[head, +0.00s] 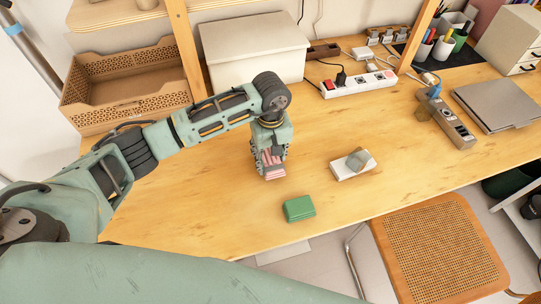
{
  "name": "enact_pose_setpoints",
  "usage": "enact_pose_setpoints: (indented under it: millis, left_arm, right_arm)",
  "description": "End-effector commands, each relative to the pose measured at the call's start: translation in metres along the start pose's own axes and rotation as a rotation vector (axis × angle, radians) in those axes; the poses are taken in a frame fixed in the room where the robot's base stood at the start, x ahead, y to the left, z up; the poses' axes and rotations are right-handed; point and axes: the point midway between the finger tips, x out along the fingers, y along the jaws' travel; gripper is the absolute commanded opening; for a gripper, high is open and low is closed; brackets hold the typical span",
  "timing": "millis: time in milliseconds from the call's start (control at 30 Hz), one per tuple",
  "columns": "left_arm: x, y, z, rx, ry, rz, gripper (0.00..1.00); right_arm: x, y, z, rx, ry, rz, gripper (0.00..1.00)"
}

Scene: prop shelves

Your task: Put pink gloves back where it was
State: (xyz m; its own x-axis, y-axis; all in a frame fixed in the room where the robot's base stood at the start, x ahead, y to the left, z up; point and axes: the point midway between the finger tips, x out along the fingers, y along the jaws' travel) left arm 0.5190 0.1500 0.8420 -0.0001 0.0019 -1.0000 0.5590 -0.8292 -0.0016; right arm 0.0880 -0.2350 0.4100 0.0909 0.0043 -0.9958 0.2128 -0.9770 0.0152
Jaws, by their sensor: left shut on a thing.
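The pink gloves (273,172) show as a small folded pink bundle under my left gripper (271,160). My left gripper points down and is shut on the pink gloves, at or just above the wooden desk; I cannot tell whether they touch it. Its fingers hide the upper part of the bundle. My right gripper is not in view.
A green block (299,208) and a white box with a grey item on it (352,164) lie right of my gripper. A white lidded box (253,50), a wooden crate (125,85) and a power strip (358,84) stand behind. The desk's front left is clear.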

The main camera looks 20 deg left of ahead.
Motion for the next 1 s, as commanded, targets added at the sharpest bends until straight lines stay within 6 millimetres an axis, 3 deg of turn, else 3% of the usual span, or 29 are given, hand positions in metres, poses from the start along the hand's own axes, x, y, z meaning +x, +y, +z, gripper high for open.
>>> enact_pose_setpoints:
  millis: [100,467,500,667,1000]
  left_arm:
    - [0.013,0.000,0.001,-0.001,-0.002,-0.001,0.25]
    - [0.019,0.000,0.000,-0.001,0.001,0.000,0.25]
    - [0.018,0.000,0.000,-0.001,0.000,0.000,0.49]
    - [0.017,0.000,0.000,-0.001,0.000,0.000,0.63]
    - [0.016,0.000,0.000,-0.001,0.000,0.000,0.65]
  right_arm:
    - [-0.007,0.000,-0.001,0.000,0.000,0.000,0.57]
    - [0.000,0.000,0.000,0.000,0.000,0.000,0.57]
    - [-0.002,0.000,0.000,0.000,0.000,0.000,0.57]
    - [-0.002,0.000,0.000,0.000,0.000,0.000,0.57]
    - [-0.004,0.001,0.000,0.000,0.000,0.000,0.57]
